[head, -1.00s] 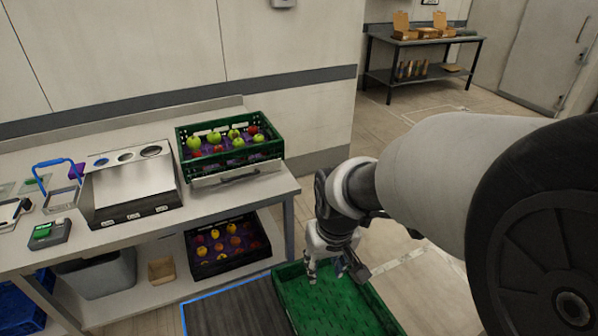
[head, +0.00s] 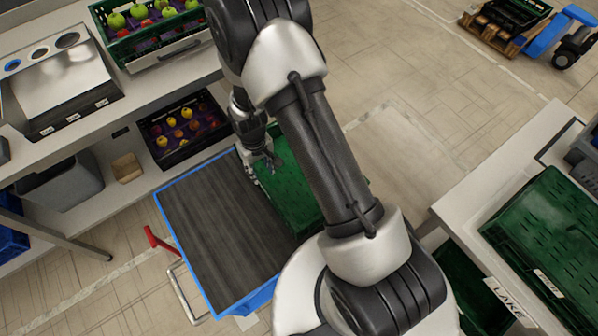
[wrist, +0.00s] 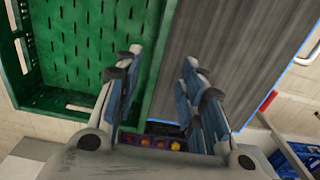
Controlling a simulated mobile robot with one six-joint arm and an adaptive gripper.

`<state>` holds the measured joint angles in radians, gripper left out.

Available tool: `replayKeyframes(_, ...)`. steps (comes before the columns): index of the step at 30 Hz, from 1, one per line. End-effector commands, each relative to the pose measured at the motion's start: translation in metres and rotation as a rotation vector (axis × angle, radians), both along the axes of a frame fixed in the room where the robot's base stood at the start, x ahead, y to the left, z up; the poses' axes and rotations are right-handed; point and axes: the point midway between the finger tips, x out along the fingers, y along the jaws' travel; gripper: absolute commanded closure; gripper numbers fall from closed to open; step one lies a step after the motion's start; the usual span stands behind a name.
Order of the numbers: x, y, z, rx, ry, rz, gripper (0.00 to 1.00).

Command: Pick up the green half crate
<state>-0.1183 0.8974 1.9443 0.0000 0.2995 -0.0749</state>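The green half crate (head: 287,196) looks empty and stands against the right side of a dark grey ribbed surface with blue edges. My arm hides its right part in the head view. In the wrist view the green half crate (wrist: 85,50) fills the upper left, with slots in its floor and walls. My gripper (head: 268,166) is at the crate's left wall, near its far end. In the wrist view my gripper (wrist: 163,75) is open, with the wall's edge between its fingers. I cannot tell whether the fingers touch the wall.
The blue-edged surface (head: 222,232) is bare. A green crate of apples (head: 165,47) stands on the bench, and a dark fruit crate (head: 206,138) on its lower shelf. Another green crate (head: 515,228) lies on the right counter. Floor is open at upper right.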

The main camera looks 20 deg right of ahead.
Motion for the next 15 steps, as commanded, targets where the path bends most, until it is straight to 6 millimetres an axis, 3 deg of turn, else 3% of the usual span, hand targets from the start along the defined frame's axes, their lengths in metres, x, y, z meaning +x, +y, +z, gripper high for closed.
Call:
replayKeyframes(1, -0.002, 0.0, -0.016, -0.001, 0.005, 0.0, 0.63)
replayKeyframes(6, -0.001, 0.0, -0.052, -0.001, 0.003, 0.0, 0.63)
replayKeyframes(10, 0.0, 0.0, -0.07, 0.0, 0.002, 0.0, 0.63)
replayKeyframes(15, 0.0, 0.0, -0.078, 0.0, 0.0, 0.0, 0.63)
